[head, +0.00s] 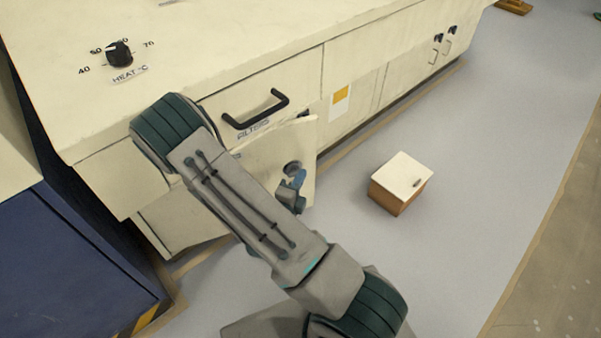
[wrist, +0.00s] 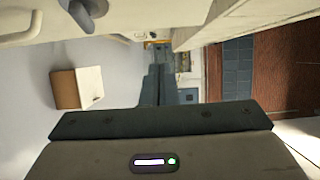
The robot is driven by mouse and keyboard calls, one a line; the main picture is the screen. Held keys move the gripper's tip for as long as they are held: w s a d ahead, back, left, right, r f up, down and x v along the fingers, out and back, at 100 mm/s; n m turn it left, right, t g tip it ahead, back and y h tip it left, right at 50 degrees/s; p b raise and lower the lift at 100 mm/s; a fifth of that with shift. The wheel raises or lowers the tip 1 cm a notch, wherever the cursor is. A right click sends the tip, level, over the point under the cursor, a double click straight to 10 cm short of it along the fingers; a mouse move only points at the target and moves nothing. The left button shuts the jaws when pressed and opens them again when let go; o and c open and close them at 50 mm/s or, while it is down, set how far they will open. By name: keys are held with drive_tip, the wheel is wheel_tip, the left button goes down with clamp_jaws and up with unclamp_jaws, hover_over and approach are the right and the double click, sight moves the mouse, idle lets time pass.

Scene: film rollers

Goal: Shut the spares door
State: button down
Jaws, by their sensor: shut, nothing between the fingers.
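The spares door (head: 300,140) stands swung open from the cream cabinet, below a drawer with a black handle. A round grey fitting and a blue-grey lever (head: 299,178) show on its face; no "spares" label is readable. In the wrist view a pale panel, seemingly this door (wrist: 140,12), crosses the top, with a grey lever at upper left. My gripper (wrist: 158,70) is shut and empty in the wrist view, apart from the lever. In the head view my arm hides part of the door and most or all of my gripper.
A small white-topped brown box (head: 402,182) stands on the grey floor right of the door; it also shows in the wrist view (wrist: 78,88). A dark blue cabinet (head: 70,270) is at lower left. Floor right of the box is clear.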

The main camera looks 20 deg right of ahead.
sight(311, 141)
drive_tip(key=b+x, duration=0.1)
drive_tip(key=x, duration=0.2)
drive_tip(key=w+a+b+x, duration=0.1)
drive_tip(key=x, duration=0.2)
drive_tip(key=b+x, duration=0.1)
drive_tip(key=x, duration=0.3)
drive_tip(key=shift+w+a+f+b, duration=0.15)
drive_tip(key=shift+w+a+b, duration=0.05)
drive_tip(key=shift+w+b, duration=0.1)
drive_tip(key=shift+w, duration=0.4)
